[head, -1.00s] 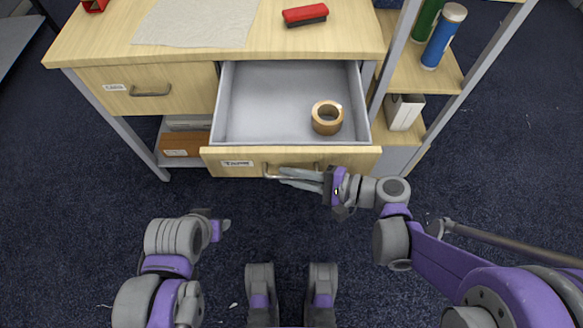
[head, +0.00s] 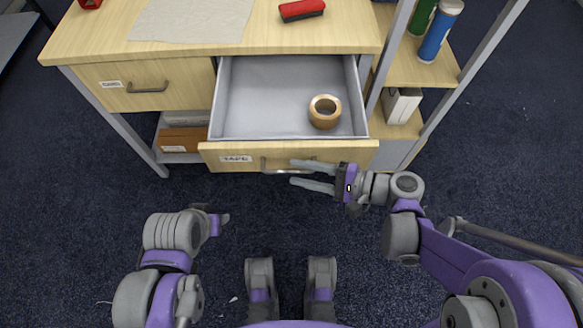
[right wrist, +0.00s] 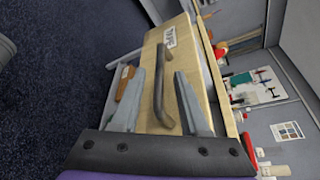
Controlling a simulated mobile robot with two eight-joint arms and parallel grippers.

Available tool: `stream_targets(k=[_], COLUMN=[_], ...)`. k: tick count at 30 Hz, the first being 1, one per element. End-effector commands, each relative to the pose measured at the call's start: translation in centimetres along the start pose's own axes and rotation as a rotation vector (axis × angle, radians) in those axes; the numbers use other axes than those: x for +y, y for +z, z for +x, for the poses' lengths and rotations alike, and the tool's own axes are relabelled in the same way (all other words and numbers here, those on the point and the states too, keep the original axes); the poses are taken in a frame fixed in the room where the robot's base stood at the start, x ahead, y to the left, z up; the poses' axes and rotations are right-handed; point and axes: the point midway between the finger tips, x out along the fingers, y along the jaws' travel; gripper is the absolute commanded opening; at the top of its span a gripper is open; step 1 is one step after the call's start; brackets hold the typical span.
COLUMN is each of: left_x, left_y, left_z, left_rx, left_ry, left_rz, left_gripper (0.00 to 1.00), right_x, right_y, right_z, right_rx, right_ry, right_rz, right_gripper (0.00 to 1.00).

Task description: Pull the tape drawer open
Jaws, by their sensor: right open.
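The tape drawer (head: 218,158) stands pulled out from the desk, with its grey inside showing and a TAPE label on its front. A roll of brown tape (head: 324,112) lies in it at the right. The drawer's bar handle (head: 277,166) also shows in the right wrist view (right wrist: 160,88), between my two fingers but ahead of them. My right gripper (head: 296,172) is open in front of the drawer's right half, its fingertips near the handle's right end. My left gripper (head: 222,220) is low at the left, away from the drawer; its jaws are too small to read.
A closed drawer (head: 100,98) with its own handle is at the left. A red stapler (head: 302,10) and a grey cloth (head: 190,18) lie on the desktop. A side shelf (head: 440,75) holds bottles and a white box.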

Motion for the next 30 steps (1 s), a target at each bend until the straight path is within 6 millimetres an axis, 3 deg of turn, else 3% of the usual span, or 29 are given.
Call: stream_targets(k=[6, 12, 30], left_x=[0.0, 0.0, 0.0], left_y=[-0.3, -0.4, -0.4], left_z=[-0.8, -1.1, -1.1], left_rx=[0.003, 0.004, 0.004], left_ry=[0.0, 0.0, 0.0], left_rz=[0.0, 0.0, 0.0], left_gripper=[0.5, 0.5, 0.5], right_x=[-0.1, -0.1, 0.0], right_y=[-0.1, 0.0, 0.0], right_z=[-4.5, -7.0, -7.7], right_rx=[0.007, 0.004, 0.0], right_ry=[-0.003, -0.001, 0.0], right_rz=[0.0, 0.0, -0.001], right_gripper=[0.45, 0.45, 0.45])
